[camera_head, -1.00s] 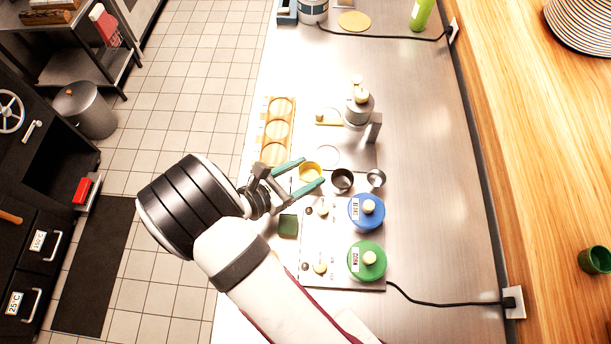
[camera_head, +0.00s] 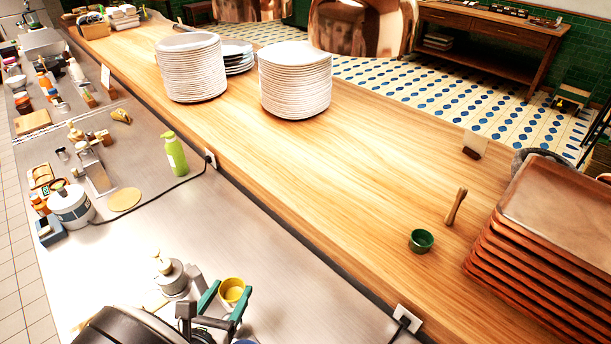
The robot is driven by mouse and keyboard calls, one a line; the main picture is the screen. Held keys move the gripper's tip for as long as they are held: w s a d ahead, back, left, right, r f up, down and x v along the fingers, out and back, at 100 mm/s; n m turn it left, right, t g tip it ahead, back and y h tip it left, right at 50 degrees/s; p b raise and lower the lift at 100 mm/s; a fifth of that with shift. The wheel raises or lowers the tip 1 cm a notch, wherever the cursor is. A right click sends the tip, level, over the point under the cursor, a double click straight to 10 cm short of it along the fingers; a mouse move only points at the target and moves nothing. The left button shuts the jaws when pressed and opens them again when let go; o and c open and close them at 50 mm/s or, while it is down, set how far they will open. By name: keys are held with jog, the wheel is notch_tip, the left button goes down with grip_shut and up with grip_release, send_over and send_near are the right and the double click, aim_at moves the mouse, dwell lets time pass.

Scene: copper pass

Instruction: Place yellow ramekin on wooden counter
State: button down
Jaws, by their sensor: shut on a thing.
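The yellow ramekin (camera_head: 232,291) is between the green-tipped fingers of my gripper (camera_head: 222,301), at the bottom of the view. My gripper is shut on it and holds it upright over the steel worktop (camera_head: 290,270). The height above the steel is hard to tell. The wooden counter (camera_head: 350,160) is a long raised ledge running diagonally behind the steel worktop, up and to the right of my gripper.
On the wooden counter stand tall plate stacks (camera_head: 295,80), a green cup (camera_head: 421,241), a wooden pestle-like tool (camera_head: 456,206) and stacked brown trays (camera_head: 545,235). A wall outlet (camera_head: 407,319) and a green bottle (camera_head: 174,153) are along the ledge. The counter's middle is clear.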

jog(key=w+d+r+m+g+h, duration=0.1)
jog(key=w+d+r+m+h, duration=0.15)
jog(key=w+d, duration=0.75)
jog(key=w+d+r+m+g+h, duration=0.1)
jog(key=w+d+m+h, duration=0.15)
jog(key=w+d, duration=0.65)
jog(key=w+d+r+m+h, duration=0.1)
jog(key=w+d+r, duration=0.15)
jog(key=d, duration=0.45)
jog(key=w+d+r+g+h, duration=0.1)
jog(key=w+d, duration=0.3)
jog(key=d, duration=0.2)
jog(key=w+d+r+m, duration=0.1)
jog(key=w+d+r, duration=0.15)
jog(key=d, duration=0.45)
jog(key=shift+g, duration=0.4)
jog(key=f, duration=0.6)
jog(key=d+f, duration=0.1)
jog(key=f, duration=0.3)
jog(key=shift+f, duration=0.1)
